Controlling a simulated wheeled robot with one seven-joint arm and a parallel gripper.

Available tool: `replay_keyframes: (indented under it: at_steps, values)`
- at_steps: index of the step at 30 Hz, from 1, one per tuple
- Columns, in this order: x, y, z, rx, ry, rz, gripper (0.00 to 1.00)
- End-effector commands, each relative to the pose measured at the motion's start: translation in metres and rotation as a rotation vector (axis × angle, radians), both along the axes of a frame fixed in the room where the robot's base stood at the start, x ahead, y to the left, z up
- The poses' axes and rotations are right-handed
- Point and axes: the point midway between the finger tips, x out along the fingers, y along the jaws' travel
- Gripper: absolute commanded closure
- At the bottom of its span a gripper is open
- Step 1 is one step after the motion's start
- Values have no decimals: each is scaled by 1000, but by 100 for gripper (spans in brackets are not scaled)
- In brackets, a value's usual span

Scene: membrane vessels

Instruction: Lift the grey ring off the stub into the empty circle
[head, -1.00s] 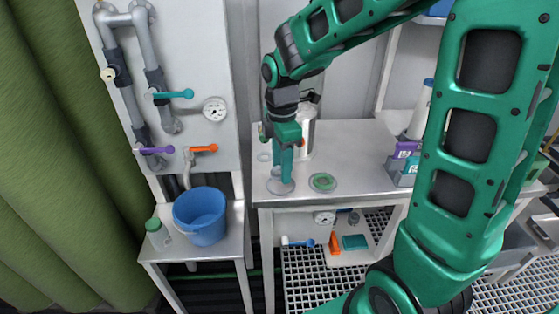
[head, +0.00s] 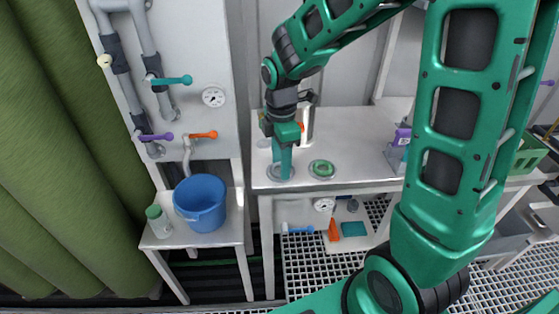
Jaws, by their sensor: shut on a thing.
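My gripper (head: 282,174) points straight down at the left front of the grey bench top, its fingertips at a round grey piece (head: 272,176) that looks like the grey ring. It is shut on it; the arm hides part of the ring. The ring looks at or just above the bench surface; I cannot tell which. The stub is not clearly visible. Just right of it lies a round grey disc with a green ring on it (head: 322,169). I cannot make out which spot is the empty circle.
The bench top (head: 355,140) is clear to the right, up to a purple-topped bottle (head: 402,137). A metal cylinder (head: 307,122) stands close behind my gripper. A pipe panel (head: 190,60) is at left. A blue bucket (head: 200,203) stands on a low stand.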

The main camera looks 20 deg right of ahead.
Motion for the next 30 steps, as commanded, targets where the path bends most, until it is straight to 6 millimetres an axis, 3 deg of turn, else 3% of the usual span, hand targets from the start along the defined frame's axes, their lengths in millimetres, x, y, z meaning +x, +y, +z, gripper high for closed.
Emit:
replay_keyframes:
  at_steps: [23, 24, 26, 27, 30]
  values:
    - [0, 0, -5, 0, 1, 0, 79]
    - [0, 0, -5, 0, 2, 0, 56]
    - [0, 0, -5, 0, 2, 1, 42]
    - [0, 0, -5, 0, 2, 1, 37]
    - [0, 0, -5, 0, 0, 0, 37]
